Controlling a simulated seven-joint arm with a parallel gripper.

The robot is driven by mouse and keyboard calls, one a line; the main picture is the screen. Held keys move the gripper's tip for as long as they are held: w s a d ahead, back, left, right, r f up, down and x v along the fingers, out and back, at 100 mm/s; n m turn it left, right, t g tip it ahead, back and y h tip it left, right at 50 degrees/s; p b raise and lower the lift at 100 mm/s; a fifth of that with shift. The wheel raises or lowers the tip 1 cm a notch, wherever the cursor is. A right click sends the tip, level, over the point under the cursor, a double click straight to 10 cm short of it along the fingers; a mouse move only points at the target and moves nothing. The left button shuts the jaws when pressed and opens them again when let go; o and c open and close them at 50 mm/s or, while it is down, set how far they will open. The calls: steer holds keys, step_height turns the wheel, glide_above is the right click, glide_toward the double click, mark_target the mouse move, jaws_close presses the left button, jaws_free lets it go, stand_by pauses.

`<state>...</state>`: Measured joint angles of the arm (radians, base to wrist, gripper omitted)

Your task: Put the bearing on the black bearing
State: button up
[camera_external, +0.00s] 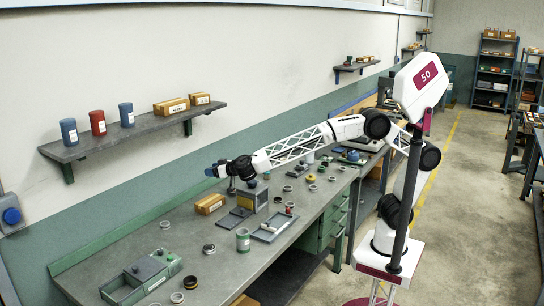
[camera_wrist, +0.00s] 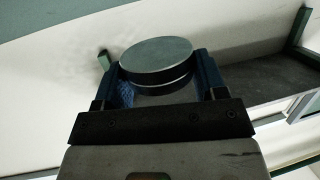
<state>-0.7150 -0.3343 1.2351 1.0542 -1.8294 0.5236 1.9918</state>
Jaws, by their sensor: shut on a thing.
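My gripper (camera_external: 216,171) is raised above the workbench, its blue tip pointing left toward the wall. In the wrist view my gripper (camera_wrist: 158,80) has its two blue fingers closed on the sides of a round grey disc-like part, the bearing (camera_wrist: 156,55). Its flat face shows, with a dark band around its edge. Dark rings lie on the bench: one near the middle (camera_external: 208,248) and others at the front left (camera_external: 190,282). I cannot tell which of them is the black bearing.
A green box (camera_external: 141,281) stands at the bench's front left. A green-and-white can (camera_external: 242,240), a grey tray (camera_external: 272,229) and an orange-yellow box (camera_external: 210,204) stand near the middle. A wall shelf (camera_external: 130,136) holds jars and boxes.

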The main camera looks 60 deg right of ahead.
steer(key=s+a+f, duration=0.7)
steer(key=s, duration=0.3)
steer(key=s+a+f, duration=0.7)
steer(key=s+a, duration=0.1)
steer(key=s, duration=0.3)
steer(key=s+a+f, duration=0.7)
steer(key=s+a, duration=0.1)
steer(key=s, duration=0.3)
steer(key=shift+s+a, duration=0.1)
steer(key=s+a+f, duration=0.1)
steer(key=s+f, duration=0.2)
steer(key=s, duration=0.4)
steer(key=s+a+f, duration=0.1)
steer(key=s+f, duration=0.3)
steer(key=s, duration=0.3)
steer(key=shift+s+a, duration=0.2)
steer(key=shift+a, duration=0.1)
glide_toward(224, 277)
steer(key=w, duration=0.3)
steer(key=w+a, duration=0.1)
steer(key=w, duration=0.1)
steer(key=shift+r, duration=0.4)
steer(key=shift+w, duration=0.1)
steer(key=shift+r+x, duration=0.15)
steer(key=shift+x, duration=0.65)
steer(key=shift+r+x, duration=0.15)
steer(key=shift+x, duration=0.6)
steer(key=shift+w+a, duration=0.2)
steer(key=shift+w, duration=0.4)
